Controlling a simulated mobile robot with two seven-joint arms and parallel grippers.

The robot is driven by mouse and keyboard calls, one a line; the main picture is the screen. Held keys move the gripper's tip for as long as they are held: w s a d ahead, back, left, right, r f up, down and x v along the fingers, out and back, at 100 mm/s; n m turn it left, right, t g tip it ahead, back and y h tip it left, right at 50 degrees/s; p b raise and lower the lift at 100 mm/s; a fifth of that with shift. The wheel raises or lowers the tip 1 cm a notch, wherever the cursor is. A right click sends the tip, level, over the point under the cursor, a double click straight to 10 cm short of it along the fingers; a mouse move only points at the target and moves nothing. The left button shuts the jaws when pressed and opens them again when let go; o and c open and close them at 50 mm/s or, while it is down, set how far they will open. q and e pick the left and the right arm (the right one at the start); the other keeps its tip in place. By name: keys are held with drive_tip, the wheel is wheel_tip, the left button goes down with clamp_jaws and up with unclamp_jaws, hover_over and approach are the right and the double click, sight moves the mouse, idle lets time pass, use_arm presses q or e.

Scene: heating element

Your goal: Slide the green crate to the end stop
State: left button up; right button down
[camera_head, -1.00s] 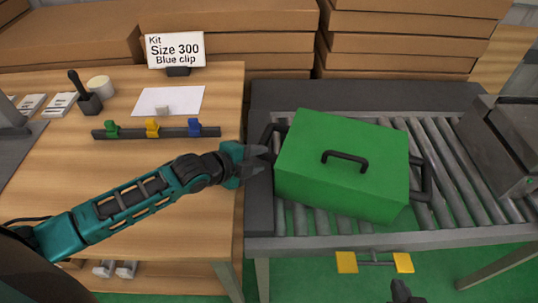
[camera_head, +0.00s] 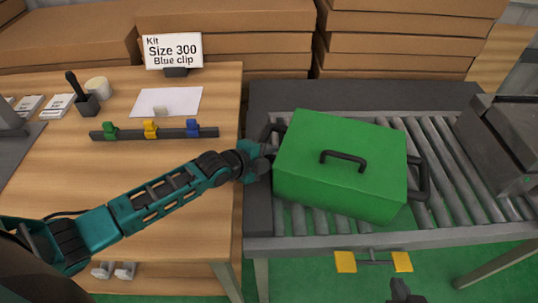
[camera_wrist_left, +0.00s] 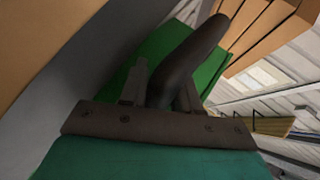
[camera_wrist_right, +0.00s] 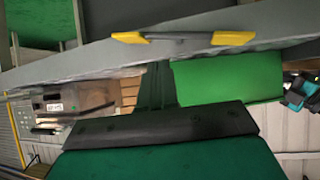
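The green crate (camera_head: 340,165) sits on the roller conveyor (camera_head: 470,185), near its left end. It has a black top handle (camera_head: 343,158) and black side handles. My left gripper (camera_head: 266,158) is at the crate's left handle (camera_head: 270,138). In the left wrist view the dark handle (camera_wrist_left: 195,60) stands between the spread fingers; contact is unclear. My right gripper (camera_head: 402,291) is low in front of the conveyor, apart from the crate. Its fingers look together and empty in the right wrist view (camera_wrist_right: 154,85). I cannot tell which part is the end stop.
A grey machine block (camera_head: 500,140) stands at the conveyor's right. Bare rollers lie between it and the crate. Yellow tabs (camera_head: 346,262) stick out at the front edge. A wooden table (camera_head: 120,185) with a clip rail (camera_head: 155,133) and a sign (camera_head: 173,51) stands left.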

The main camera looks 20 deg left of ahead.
use_arm(q)
clamp_jaws()
idle(1.1)
